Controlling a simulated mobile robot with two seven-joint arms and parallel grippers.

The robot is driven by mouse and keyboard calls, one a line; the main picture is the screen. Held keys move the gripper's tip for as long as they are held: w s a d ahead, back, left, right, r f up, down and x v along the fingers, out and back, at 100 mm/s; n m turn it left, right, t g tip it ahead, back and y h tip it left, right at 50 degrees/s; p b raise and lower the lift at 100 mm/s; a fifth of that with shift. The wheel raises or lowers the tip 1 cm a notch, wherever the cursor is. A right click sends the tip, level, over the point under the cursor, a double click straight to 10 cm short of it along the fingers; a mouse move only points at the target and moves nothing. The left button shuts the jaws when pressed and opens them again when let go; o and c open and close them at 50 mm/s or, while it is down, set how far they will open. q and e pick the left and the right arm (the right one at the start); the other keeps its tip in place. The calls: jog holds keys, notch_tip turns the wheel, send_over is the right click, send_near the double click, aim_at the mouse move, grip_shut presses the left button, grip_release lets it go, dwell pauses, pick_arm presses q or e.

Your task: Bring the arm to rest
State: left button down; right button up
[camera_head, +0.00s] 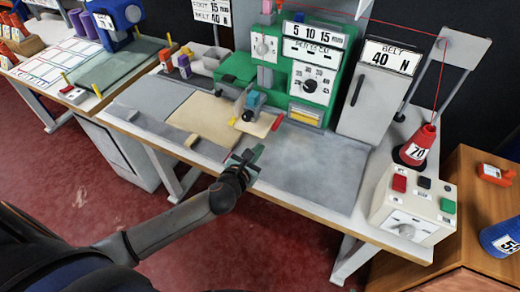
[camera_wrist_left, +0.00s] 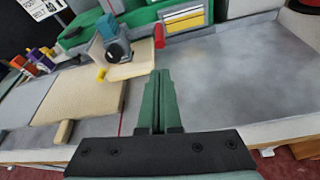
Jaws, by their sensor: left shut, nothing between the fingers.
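My left arm reaches in from the lower left in the head view. Its gripper (camera_head: 248,158) hangs over the front part of the workbench (camera_head: 330,218), near the seam between the beige panel (camera_head: 208,117) and the grey mat (camera_head: 310,165). In the left wrist view the two green fingers of the left gripper (camera_wrist_left: 161,80) lie side by side, shut, with nothing between them. The fingertips point toward the green machine (camera_head: 312,80) at the back of the bench. My right gripper is in neither view.
A blue-grey clamp-like part (camera_head: 250,105) stands on the beige panel. A red cone (camera_head: 418,147) marked 70 and a control box (camera_head: 410,205) with red and green buttons stand at the right end. A wooden cabinet (camera_head: 475,205) is farther right. The grey mat is clear.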

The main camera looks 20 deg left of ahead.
pick_arm(q)
jog(key=shift+s, duration=0.15)
dwell(0.5)
jog(key=s+f+n, duration=0.1)
jog(key=n, duration=0.1)
jog(key=s+d+f+n+g, duration=0.1)
jog(key=s+f+n, duration=0.1)
jog(key=n, duration=0.1)
jog(key=s+d+f+n, duration=0.1)
jog(key=s+f+n, duration=0.1)
jog(key=shift+n+g+h, duration=0.3)
jog(key=shift+h, duration=0.1)
jog(key=s+d+f+n+g+h, duration=0.1)
jog(key=s+f+n, duration=0.3)
jog(key=s+n, duration=0.4)
jog(key=s+d+f+n+g+h, duration=0.1)
jog(key=s+f+n, duration=0.3)
jog(key=s+n, duration=0.5)
jog(key=shift+d+n+g, duration=0.6)
jog(key=shift+n, duration=5.1)
